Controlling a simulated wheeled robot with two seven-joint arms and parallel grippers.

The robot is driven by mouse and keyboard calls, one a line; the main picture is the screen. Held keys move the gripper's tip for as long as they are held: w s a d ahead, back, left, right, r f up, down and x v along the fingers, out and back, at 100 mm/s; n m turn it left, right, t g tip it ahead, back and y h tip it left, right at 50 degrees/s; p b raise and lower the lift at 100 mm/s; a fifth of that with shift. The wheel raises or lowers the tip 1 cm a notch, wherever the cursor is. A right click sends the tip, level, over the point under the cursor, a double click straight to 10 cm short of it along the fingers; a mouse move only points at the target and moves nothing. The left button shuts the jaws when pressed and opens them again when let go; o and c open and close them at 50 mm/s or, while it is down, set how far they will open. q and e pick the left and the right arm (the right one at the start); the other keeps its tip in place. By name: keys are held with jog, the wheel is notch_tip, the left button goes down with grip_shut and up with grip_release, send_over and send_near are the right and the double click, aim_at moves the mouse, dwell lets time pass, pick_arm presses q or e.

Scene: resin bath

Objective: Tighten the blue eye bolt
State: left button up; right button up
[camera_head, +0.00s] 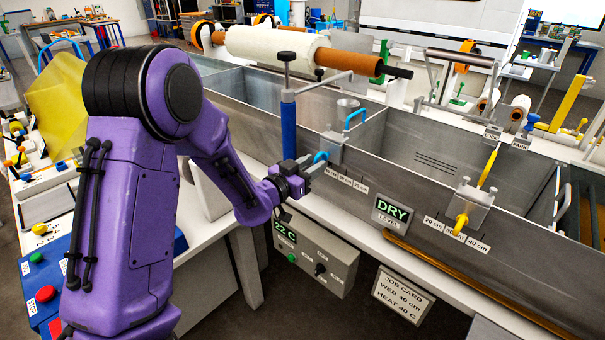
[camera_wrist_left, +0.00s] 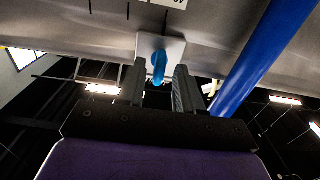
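The blue eye bolt (camera_head: 321,157) sits on a grey clamp block (camera_head: 331,146) at the front rim of the metal bath, above a cm scale label. In the left wrist view, the blue eye bolt (camera_wrist_left: 158,68) stands out from a pale plate, between my left fingers. My left gripper (camera_head: 305,166) is at the bolt. In the left wrist view, the left gripper (camera_wrist_left: 160,85) is open, with a finger on each side of the bolt and small gaps visible. My right gripper is not in view.
A blue post (camera_head: 288,125) stands close beside my left gripper; it shows in the wrist view (camera_wrist_left: 262,58) too. A yellow eye bolt (camera_head: 461,219) is on another block to the right. A control box (camera_head: 318,258) reading 22 C hangs below. The bath (camera_head: 420,150) reads DRY.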

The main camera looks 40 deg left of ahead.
pick_arm(q)
jog(key=s+b, duration=0.1)
jog(key=s, duration=0.6)
jog(key=shift+a, duration=0.25)
jog(key=shift+s, duration=0.1)
jog(key=s+d+f+n+g+y, duration=0.1)
jog(key=s+f+n+g+y, duration=0.25)
jog(key=f, duration=0.85)
jog(key=s+d+f+n+g+y, duration=0.15)
jog(key=s+f+n+g, duration=0.35)
jog(key=f, duration=0.7)
jog(key=s+d+f+g, duration=0.2)
jog(key=s+f+g, duration=0.1)
jog(key=s+f, duration=0.4)
jog(key=s+d+f+g, duration=0.3)
jog(key=s+f, duration=0.3)
jog(key=s, duration=0.6)
jog(key=shift+s+f+m, duration=0.35)
jog(key=shift+m, duration=0.1)
